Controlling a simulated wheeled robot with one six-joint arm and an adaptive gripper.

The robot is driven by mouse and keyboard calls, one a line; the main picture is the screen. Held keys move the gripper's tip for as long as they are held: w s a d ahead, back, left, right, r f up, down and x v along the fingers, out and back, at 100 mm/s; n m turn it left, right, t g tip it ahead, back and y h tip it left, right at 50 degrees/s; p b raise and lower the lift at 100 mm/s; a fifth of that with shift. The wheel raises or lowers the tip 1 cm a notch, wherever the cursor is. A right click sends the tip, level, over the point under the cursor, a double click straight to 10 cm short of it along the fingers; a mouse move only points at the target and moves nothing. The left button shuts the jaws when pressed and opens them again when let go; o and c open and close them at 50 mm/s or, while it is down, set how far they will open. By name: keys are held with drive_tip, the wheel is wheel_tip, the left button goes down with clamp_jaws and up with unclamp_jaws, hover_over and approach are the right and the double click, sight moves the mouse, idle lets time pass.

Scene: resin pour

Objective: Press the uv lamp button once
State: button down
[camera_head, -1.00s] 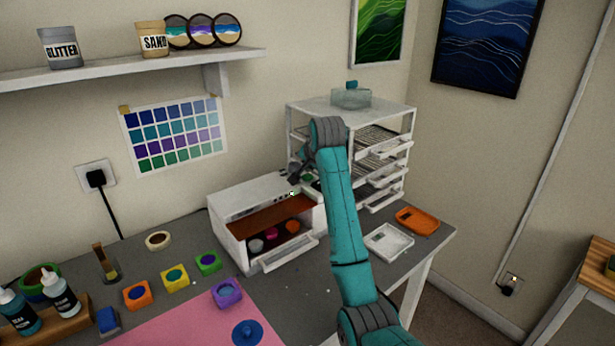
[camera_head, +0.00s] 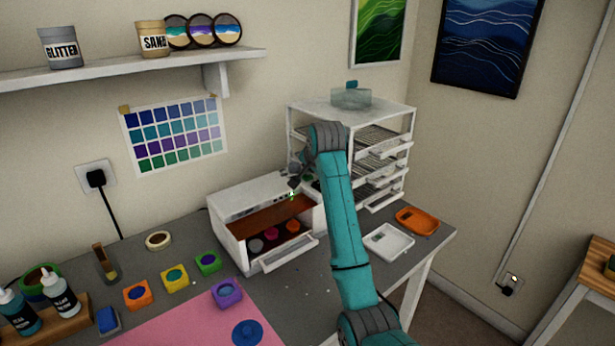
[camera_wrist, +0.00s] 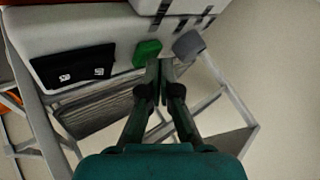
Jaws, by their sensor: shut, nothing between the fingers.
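The UV lamp (camera_head: 233,222) is a white box on the grey table, its front open on an orange-brown interior with several small coloured pots inside. In the wrist view its white casing (camera_wrist: 75,38) carries a green button (camera_wrist: 148,52), a grey knob-like part (camera_wrist: 188,45) and a black panel (camera_wrist: 72,66). My gripper (camera_wrist: 162,68) is shut and empty, its tips right by the green button and the grey part; I cannot tell whether they touch. In the head view my gripper (camera_head: 295,181) is at the lamp's upper right front corner, beside a small green spot (camera_head: 292,194).
A white drawer rack (camera_head: 410,125) with a clear box on top stands close behind my arm. A white tray (camera_head: 388,241) and an orange tray (camera_head: 417,221) lie to the right. Coloured moulds and a pink mat (camera_head: 200,328) are at the left front.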

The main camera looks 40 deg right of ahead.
sight(309, 177)
drive_tip(key=shift+f, duration=0.25)
drive_tip(key=shift+r, duration=0.1)
idle(0.5)
drive_tip(key=shift+r, duration=0.75)
drive_tip(key=shift+r, duration=0.15)
drive_tip(key=shift+r, duration=2.35)
